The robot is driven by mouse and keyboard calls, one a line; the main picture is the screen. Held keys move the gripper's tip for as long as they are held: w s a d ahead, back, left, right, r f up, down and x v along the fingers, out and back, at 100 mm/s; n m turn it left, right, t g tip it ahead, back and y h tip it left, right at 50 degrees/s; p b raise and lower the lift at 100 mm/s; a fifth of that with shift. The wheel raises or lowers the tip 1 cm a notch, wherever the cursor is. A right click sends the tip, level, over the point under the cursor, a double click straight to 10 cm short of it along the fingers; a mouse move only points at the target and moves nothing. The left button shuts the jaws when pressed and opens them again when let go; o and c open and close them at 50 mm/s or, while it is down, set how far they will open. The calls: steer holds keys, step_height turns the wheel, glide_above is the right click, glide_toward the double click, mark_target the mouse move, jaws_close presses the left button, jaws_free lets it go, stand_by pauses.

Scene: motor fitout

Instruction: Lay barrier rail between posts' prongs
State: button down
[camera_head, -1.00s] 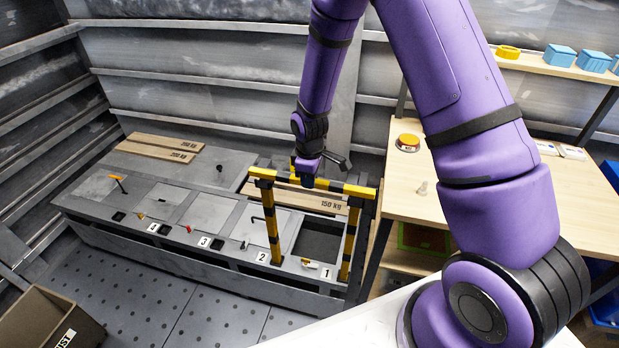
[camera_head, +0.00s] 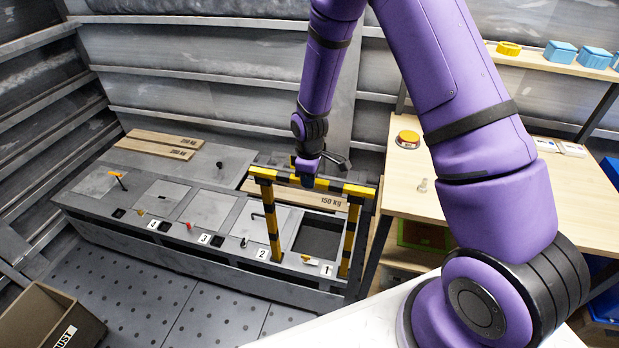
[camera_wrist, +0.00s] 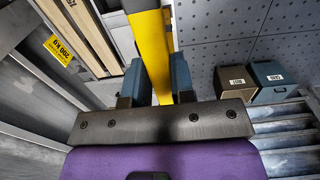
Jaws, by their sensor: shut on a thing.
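The yellow-and-black barrier rail (camera_head: 327,184) lies roughly level across the tops of two upright striped posts, the left post (camera_head: 272,228) and the right post (camera_head: 350,240). My gripper (camera_head: 306,181) is shut on the rail between the posts, coming from above. In the wrist view, the rail (camera_wrist: 152,45) runs between the two fingers of my gripper (camera_wrist: 158,85). The prongs at the post tops are too small to make out, so I cannot tell whether the rail rests fully between them.
Behind and below the rail is an open dark pit (camera_head: 318,238) at bay 1. Planks (camera_head: 160,143) lie at the back left. A wooden workbench (camera_head: 480,205) with a yellow-and-red button (camera_head: 408,139) stands at the right. A bin (camera_head: 45,315) is at the lower left.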

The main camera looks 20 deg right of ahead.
steer(key=shift+f, duration=0.6)
stand_by(1.4)
steer(key=c, duration=0.9)
jaws_free()
steer(key=shift+r, duration=0.1)
